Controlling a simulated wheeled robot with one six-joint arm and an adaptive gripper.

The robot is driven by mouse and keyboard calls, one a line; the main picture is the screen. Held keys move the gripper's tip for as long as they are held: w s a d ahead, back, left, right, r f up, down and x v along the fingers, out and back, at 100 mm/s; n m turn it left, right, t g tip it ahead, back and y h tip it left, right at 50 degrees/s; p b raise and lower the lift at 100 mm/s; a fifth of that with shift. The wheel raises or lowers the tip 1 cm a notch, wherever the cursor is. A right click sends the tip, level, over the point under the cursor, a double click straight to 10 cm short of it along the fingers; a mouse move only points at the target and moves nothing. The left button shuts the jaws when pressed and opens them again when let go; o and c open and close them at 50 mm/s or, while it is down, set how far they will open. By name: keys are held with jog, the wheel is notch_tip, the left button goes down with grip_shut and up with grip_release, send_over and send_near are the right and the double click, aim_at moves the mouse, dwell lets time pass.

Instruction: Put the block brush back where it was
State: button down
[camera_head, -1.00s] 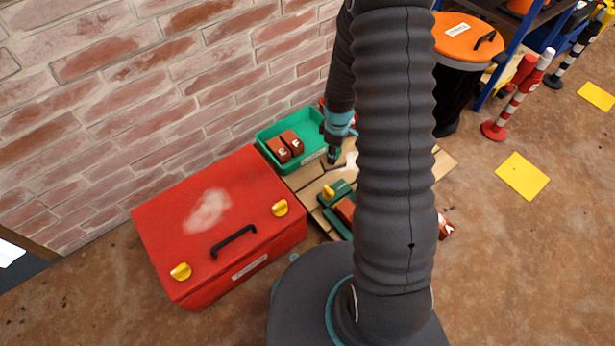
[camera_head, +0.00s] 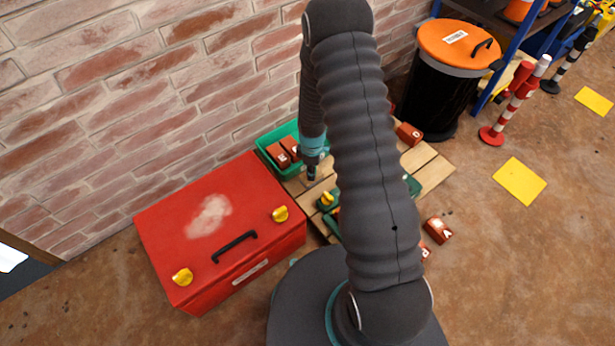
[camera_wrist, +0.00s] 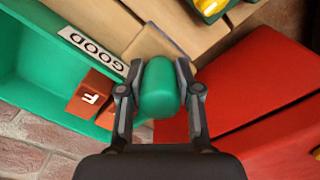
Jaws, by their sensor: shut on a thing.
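My gripper (camera_wrist: 160,90) is shut on a rounded green piece (camera_wrist: 159,88) in the wrist view, which I take to be the block brush's grip. The brush's lower part is hard to make out; a tan surface (camera_wrist: 155,42) shows just beyond it. In the head view my gripper (camera_head: 312,174) is over the left part of the slatted wooden top (camera_head: 425,170), beside the green tray. I cannot tell whether the brush touches the wood.
The green tray (camera_wrist: 28,68), labelled GOOD, holds red-brown blocks (camera_head: 278,155). A red chest (camera_head: 165,225) stands left. A green piece with a yellow knob (camera_head: 327,198) lies near my gripper. Another block (camera_head: 409,134) is on the wood; one (camera_head: 438,230) lies by its front edge.

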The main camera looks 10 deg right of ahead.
jog(key=shift+w+a+f, duration=0.6)
jog(key=shift+a+f, duration=0.05)
jog(key=shift+a, duration=0.15)
jog(key=shift+f, duration=1.9)
jog(key=shift+f, duration=0.1)
jog(key=c, duration=0.8)
grip_release()
jog(key=shift+b, duration=0.3)
